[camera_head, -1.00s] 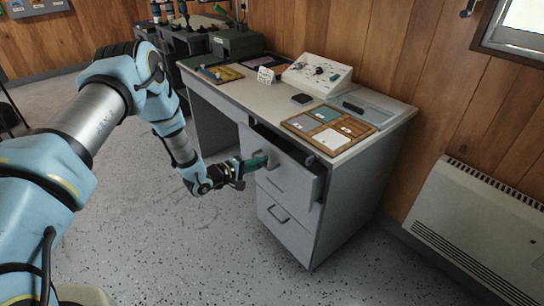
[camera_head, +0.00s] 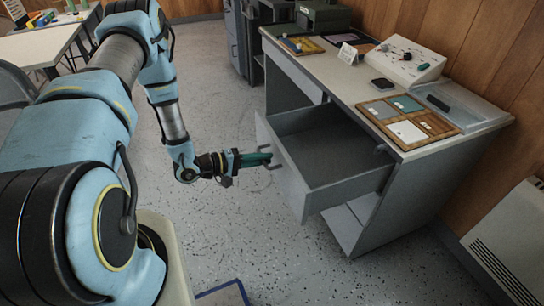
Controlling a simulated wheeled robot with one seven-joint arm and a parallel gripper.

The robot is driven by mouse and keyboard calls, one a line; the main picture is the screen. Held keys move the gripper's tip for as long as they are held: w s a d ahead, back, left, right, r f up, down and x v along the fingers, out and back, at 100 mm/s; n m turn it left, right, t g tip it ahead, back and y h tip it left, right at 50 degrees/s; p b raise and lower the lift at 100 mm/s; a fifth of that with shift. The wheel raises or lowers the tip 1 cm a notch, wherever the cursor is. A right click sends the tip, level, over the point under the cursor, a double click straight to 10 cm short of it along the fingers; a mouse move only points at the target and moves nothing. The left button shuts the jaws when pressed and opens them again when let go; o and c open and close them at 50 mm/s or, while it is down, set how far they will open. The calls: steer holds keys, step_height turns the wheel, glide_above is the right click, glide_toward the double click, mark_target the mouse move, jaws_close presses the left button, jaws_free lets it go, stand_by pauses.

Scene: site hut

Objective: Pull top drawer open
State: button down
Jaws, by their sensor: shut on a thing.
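The top drawer (camera_head: 283,182) of the grey desk is pulled far out to the left, with its front panel well clear of the desk. Its dark grey inside is in view and looks empty. My gripper (camera_head: 263,158) is shut on the drawer's handle (camera_head: 268,142), a thin bar on the front panel. The fingers partly hide the handle. The lower front of the desk is largely hidden beneath the open drawer.
The desk top (camera_head: 345,80) carries a wooden tray (camera_head: 450,129) with coloured panels, a control box (camera_head: 400,62) and a black phone-like thing (camera_head: 383,84). A wall heater (camera_head: 515,240) stands at the right.

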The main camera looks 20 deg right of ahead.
steer(key=shift+a, duration=0.1)
steer(key=c, duration=0.9)
jaws_free()
steer(key=b+v, duration=0.2)
steer(key=v, duration=0.8)
steer(key=shift+a+r, duration=0.1)
steer(key=shift+a, duration=0.25)
steer(key=shift+w, duration=0.15)
